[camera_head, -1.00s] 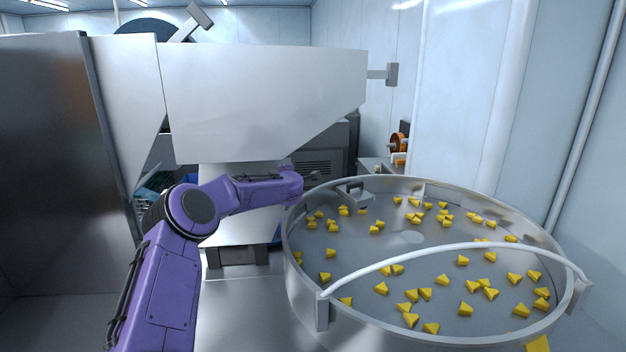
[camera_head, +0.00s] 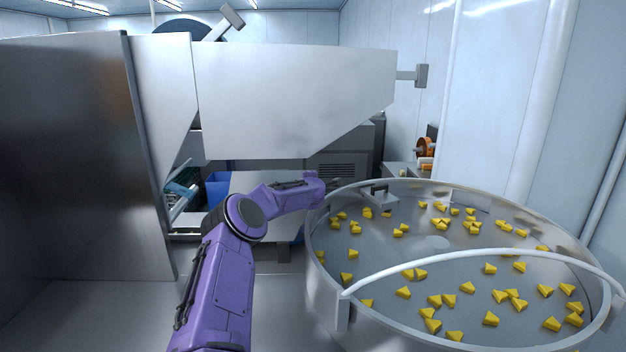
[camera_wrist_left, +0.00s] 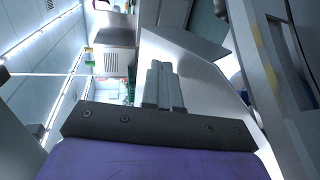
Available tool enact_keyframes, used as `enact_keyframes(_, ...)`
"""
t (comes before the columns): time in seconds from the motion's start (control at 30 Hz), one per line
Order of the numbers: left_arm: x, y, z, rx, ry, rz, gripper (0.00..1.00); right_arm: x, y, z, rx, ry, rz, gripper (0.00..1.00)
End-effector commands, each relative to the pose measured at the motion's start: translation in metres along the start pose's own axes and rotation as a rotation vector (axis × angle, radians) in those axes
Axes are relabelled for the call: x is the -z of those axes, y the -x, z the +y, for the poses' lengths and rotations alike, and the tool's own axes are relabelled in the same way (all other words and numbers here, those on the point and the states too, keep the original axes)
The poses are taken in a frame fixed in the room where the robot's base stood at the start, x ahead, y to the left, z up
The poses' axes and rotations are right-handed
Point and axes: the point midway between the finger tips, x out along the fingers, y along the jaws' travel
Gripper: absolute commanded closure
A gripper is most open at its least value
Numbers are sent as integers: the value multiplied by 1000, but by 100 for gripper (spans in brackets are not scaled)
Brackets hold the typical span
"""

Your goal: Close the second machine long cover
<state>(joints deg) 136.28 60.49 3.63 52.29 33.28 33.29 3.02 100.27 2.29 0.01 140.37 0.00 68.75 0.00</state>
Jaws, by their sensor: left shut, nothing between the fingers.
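A long pale metal panel (camera_head: 290,100) with a slanted lower right edge spans the upper middle of the head view. It looks like the long cover of the machine, and it hangs over the lower machine parts. I see no contact with the cover. My right gripper is not in view.
The round bowl (camera_head: 322,262) holds many yellow wedge pieces and has a white curved bar (camera_head: 470,253) across it. A tall dark metal cabinet (camera_head: 75,150) stands at left. A blue bin (camera_head: 217,187) sits behind my arm. A wall closes the right side.

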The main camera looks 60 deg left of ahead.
Motion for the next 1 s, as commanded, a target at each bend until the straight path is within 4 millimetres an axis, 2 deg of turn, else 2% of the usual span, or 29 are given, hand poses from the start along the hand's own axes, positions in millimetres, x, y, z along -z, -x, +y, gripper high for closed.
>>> enact_keyframes(0.27,0,7,1,0,3,-1,100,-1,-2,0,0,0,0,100)
enact_keyframes(0.6,-1,52,0,-1,4,-5,100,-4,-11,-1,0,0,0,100)
enact_keyframes(0.8,-2,90,3,-5,-10,-5,100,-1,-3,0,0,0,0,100)
enact_keyframes(1.0,0,104,0,-1,-4,-1,100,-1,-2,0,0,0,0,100)
